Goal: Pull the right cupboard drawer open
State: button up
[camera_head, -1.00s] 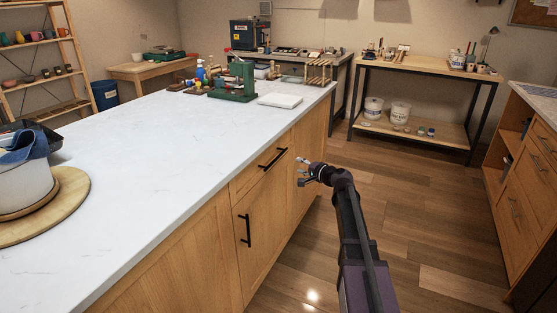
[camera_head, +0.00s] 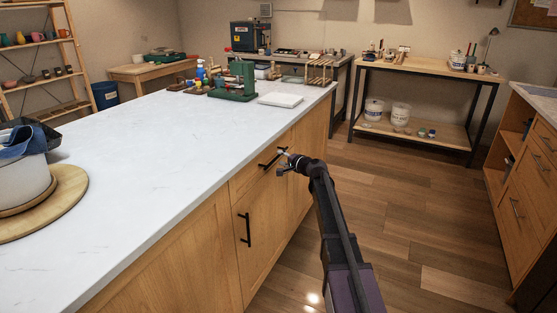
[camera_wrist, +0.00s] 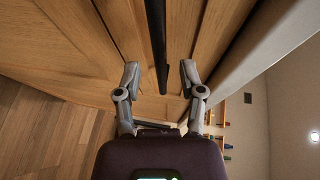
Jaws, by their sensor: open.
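The wooden drawer front (camera_head: 252,176) is at the top of the island cupboard, under the white worktop, and looks closed. Its black bar handle (camera_head: 268,162) is partly hidden by my gripper (camera_head: 281,162) in the head view. In the wrist view the drawer's handle (camera_wrist: 157,45) runs down the middle of the picture, between the two fingers of my gripper (camera_wrist: 160,78). The fingers are spread apart, one on each side of the bar, with gaps to it. I cannot tell how deep the bar sits between them.
Below the drawer is a cupboard door with an upright black handle (camera_head: 245,229). The white worktop (camera_head: 150,170) overhangs close to my gripper. The wooden floor (camera_head: 400,220) to the right is clear. Another drawer cabinet (camera_head: 522,205) stands at the far right.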

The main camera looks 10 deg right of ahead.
jog(key=shift+x, duration=1.3)
jog(key=shift+c, duration=0.2)
grip_shut()
jog(key=shift+d, duration=0.2)
jog(key=shift+a, duration=0.15)
jog(key=shift+s+a, duration=0.1)
jog(key=shift+s, duration=0.05)
